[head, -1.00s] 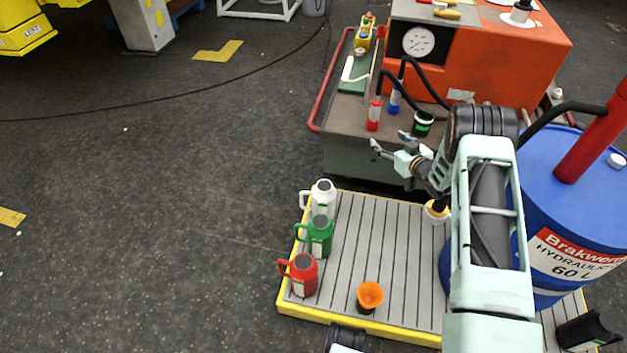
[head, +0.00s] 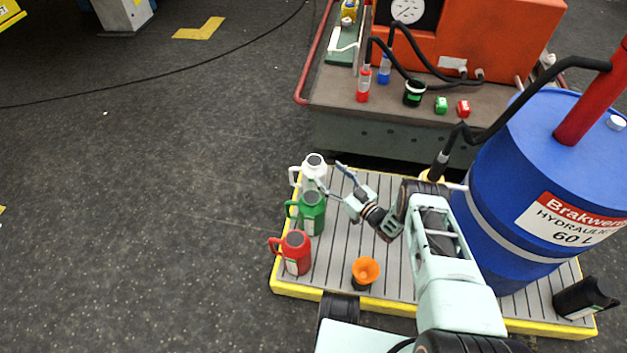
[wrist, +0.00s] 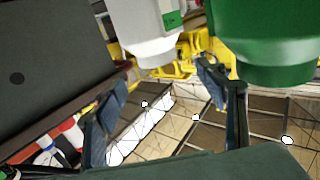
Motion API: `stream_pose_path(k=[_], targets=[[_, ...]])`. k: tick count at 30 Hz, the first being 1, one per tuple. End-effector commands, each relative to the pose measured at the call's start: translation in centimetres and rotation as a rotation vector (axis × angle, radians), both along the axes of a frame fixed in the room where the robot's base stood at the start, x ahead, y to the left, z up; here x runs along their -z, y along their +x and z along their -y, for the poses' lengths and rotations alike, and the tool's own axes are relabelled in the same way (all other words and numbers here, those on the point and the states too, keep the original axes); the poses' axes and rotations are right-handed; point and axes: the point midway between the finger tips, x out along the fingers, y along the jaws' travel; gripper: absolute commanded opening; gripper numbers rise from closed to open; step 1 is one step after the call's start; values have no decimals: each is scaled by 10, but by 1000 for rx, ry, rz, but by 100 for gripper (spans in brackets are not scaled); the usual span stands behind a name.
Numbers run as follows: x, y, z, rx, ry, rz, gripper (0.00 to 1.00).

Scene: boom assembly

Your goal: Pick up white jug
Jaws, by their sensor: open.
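The white jug (head: 314,168) stands upright at the far left corner of the slatted platform, its handle toward the left. In the wrist view the white jug (wrist: 148,35) is at the top centre, beyond the fingertips and cut off by the frame edge. My gripper (head: 329,177) is open and empty, just right of the white jug. Its two fingers (wrist: 160,92) stand apart in the wrist view, with no jug between them. The green jug (head: 312,212) stands just in front of the white one; it also fills the top right of the wrist view (wrist: 272,45).
A red jug (head: 295,252) and an orange funnel-like cup (head: 365,271) stand nearer on the platform (head: 330,268). A large blue drum (head: 490,215) is on the right. The grey bench (head: 330,125) with the orange machine (head: 480,40) is behind. Open floor lies left.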

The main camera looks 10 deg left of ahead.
Motion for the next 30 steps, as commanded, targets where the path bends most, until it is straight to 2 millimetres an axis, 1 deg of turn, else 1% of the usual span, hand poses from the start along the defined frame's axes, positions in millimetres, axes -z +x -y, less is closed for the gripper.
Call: stream_pose_path(k=[1,3,8,13,16,20,26,30], targets=[[3,4,-7,-2,-1,1,65],[2,9,-12,-1,0,0,65],[4,15,-21,-1,-2,-1,65],[11,31,-40,-1,-1,1,65],[9,39,-51,-1,-1,-1,65],[8,44,-57,1,-1,-2,65],[7,45,-57,1,-1,-3,65],[7,45,-57,1,-1,-3,51]])
